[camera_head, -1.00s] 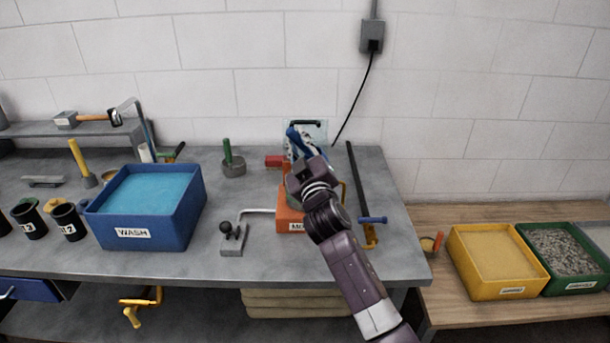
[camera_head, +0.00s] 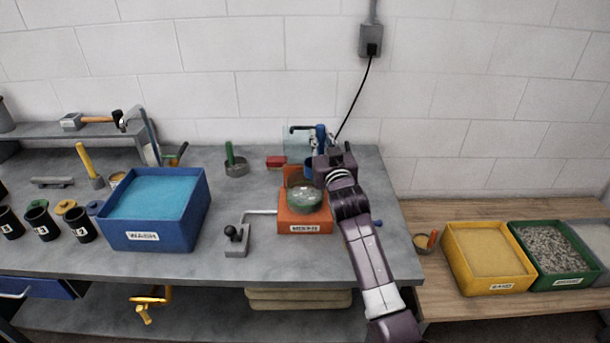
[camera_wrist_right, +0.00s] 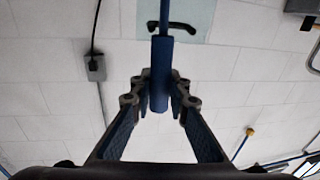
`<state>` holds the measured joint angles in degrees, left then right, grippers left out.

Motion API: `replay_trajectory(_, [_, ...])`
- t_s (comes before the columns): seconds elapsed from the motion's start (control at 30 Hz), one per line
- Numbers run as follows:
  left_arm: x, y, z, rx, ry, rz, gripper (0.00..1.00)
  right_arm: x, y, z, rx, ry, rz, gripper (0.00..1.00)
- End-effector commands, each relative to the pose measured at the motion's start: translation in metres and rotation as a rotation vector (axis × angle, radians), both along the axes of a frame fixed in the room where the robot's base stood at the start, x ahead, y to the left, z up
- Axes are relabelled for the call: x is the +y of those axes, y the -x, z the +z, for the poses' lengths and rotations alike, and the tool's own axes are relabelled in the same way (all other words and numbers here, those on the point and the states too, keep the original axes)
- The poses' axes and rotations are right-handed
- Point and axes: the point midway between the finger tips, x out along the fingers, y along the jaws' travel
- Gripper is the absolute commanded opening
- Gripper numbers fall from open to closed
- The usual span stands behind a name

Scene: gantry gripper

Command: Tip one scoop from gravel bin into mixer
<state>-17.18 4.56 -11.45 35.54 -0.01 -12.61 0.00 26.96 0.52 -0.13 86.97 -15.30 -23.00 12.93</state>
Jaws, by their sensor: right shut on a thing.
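The orange mixer (camera_head: 304,226) stands on the grey bench, a round vessel (camera_head: 305,201) with a grey-green top in it. My right gripper (camera_head: 319,147) is behind and slightly right of the mixer, pointing toward the wall. In the right wrist view the right gripper (camera_wrist_right: 160,98) is shut on a blue handle (camera_wrist_right: 160,72), taken to be the scoop's. A blue part (camera_head: 309,170) shows just left of the gripper above the mixer's back; I cannot tell whether it is the scoop's bowl or what it holds. The green gravel bin (camera_head: 570,283) stands at right, full of grey gravel. My left gripper is out of view.
A yellow bin (camera_head: 495,285) of sand stands beside the gravel bin on the lower wooden table (camera_head: 440,212). The blue WASH tub (camera_head: 150,236) and a lever block (camera_head: 237,240) are left of the mixer. A wall socket (camera_head: 371,41) with a black cable is behind.

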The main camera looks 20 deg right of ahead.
Motion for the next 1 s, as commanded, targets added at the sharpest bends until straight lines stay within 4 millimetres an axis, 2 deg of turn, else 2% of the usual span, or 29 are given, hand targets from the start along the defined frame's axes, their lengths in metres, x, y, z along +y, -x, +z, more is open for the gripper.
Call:
replay_trajectory(0.57, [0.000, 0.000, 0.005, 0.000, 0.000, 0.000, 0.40, -0.003, 0.000, 0.000, 0.003, -0.027, 0.001, 0.00])
replay_trajectory(1.0, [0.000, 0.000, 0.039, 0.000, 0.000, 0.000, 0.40, -0.003, -0.001, 0.040, 0.003, -0.027, 0.001, 0.00])
